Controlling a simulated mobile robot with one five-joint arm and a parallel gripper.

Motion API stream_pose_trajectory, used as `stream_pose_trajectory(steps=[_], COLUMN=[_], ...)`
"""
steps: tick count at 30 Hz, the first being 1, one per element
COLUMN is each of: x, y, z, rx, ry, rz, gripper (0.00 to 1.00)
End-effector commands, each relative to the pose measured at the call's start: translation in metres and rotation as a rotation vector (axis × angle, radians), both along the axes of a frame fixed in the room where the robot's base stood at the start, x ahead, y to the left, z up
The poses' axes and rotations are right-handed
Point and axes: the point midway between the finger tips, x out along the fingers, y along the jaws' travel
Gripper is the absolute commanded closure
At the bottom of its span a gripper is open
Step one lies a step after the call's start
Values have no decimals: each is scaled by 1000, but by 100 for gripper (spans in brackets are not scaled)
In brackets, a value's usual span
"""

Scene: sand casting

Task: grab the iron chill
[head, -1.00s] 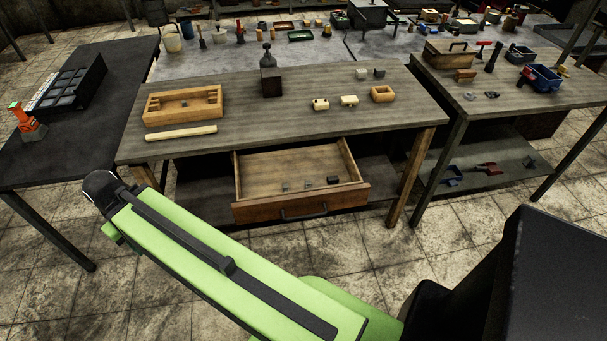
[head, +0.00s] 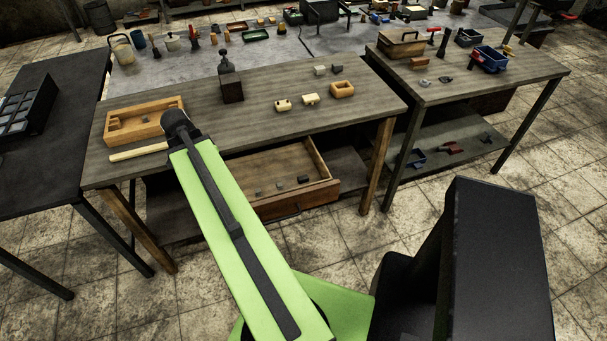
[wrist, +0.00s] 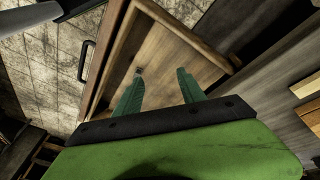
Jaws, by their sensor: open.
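An open wooden drawer (head: 326,187) under the middle table holds three small grey to dark pieces: a left one (head: 258,194), a middle one (head: 280,186) and a darker right one (head: 303,180). I cannot tell for sure which is the iron chill. In the wrist view, my gripper (wrist: 159,82) is open and empty, with its two green fingers pointing over the drawer (wrist: 170,50). One small grey piece (wrist: 138,71) shows just beyond the left fingertip, apart from it. My gripper does not show in the head view; my green arm hides part of the drawer.
The tabletop (head: 270,110) above bears a wooden box (head: 115,128), a wooden rod (head: 138,152), a dark block (head: 232,91) and small wooden pieces. The drawer front has a dark handle (wrist: 82,62). A side table (head: 450,85) stands at right. Tiled floor in front is clear.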

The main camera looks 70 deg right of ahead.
Motion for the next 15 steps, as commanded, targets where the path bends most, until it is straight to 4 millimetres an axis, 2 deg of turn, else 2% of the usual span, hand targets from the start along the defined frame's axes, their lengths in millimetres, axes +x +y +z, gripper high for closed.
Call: stream_pose_trajectory(steps=[1,3,6,10,15], x=[-34,-78,-128,-161,-166], y=[-38,-77,-113,-133,-136], z=[11,18,25,29,27], rx=[-37,-92,-152,-195,-203], ry=[-7,-17,-28,-35,-36], rz=[-174,-393,-620,-767,-791], gripper=[53,53,53,53,53])
